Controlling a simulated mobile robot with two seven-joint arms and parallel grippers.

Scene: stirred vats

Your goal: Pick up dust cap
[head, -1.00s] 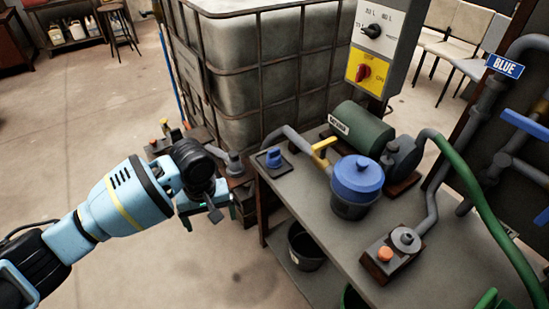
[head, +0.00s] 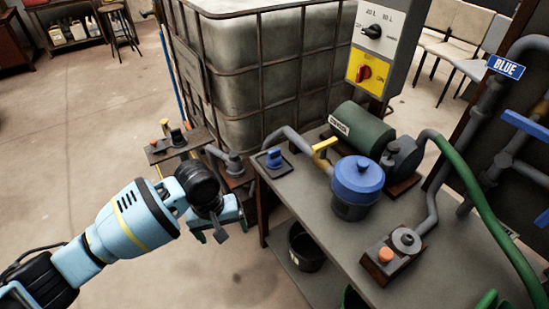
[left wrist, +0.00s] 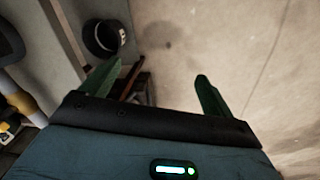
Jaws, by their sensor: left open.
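No part is clearly marked as the dust cap, and I cannot tell which one it is. A small blue cap-like piece (head: 273,156) sits on a dark square plate at the bench's left corner. An orange cap-like piece (head: 385,255) sits on a small block near the bench's front, beside a grey round fitting (head: 406,239). My left gripper (head: 210,237) is left of the bench, below its top, apart from these pieces. In the left wrist view its green fingers (left wrist: 152,84) are spread and empty over the floor. My right gripper is not in view.
The bench (head: 310,210) carries a blue-lidded pot (head: 357,178), a green motor (head: 361,132) and a green hose (head: 480,205). A black bucket (head: 305,246) stands beneath; a caged tank (head: 265,75) is behind. A low stand (head: 178,148) is at left.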

